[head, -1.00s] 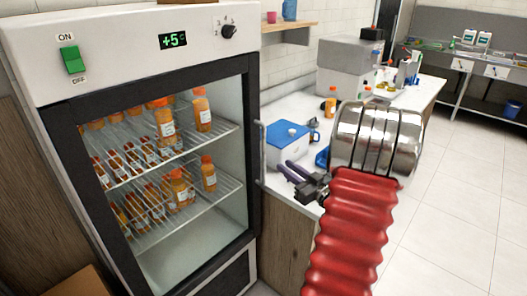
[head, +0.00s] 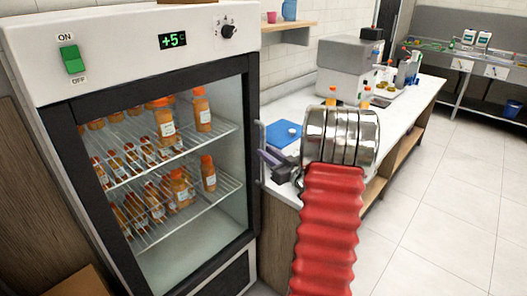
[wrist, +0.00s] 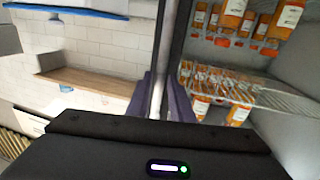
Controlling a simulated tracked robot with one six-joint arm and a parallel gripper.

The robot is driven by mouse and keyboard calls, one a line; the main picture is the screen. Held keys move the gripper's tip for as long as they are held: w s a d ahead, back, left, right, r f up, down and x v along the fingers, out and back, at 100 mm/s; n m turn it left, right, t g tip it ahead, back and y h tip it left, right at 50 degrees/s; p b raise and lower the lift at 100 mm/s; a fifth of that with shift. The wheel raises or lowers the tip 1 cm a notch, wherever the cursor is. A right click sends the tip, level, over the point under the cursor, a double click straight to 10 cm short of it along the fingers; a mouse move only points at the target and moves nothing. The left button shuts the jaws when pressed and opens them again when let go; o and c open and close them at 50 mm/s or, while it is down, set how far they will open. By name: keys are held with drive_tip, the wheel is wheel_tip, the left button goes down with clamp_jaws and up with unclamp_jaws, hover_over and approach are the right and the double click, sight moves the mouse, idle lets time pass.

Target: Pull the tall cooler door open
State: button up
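The tall cooler (head: 105,95) stands at the left in the head view. Its dark-framed glass door (head: 250,205) looks closed, with bottles showing behind it. The upright metal door handle (head: 261,140) is at the door's right edge. My gripper (head: 265,157) has purple fingers and is at this handle. In the wrist view, the handle (wrist: 158,60) passes between the two fingers (wrist: 158,98), with little gap on either side. I cannot tell whether the fingers press on it.
A wall shelf (head: 288,32) is above. Tiled floor (head: 450,200) at the right is clear.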

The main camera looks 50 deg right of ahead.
drive_tip(key=shift+w+d, duration=0.2)
drive_tip(key=shift+w, duration=1.15)
drive_tip(key=shift+c, duration=0.2)
clamp_jaws()
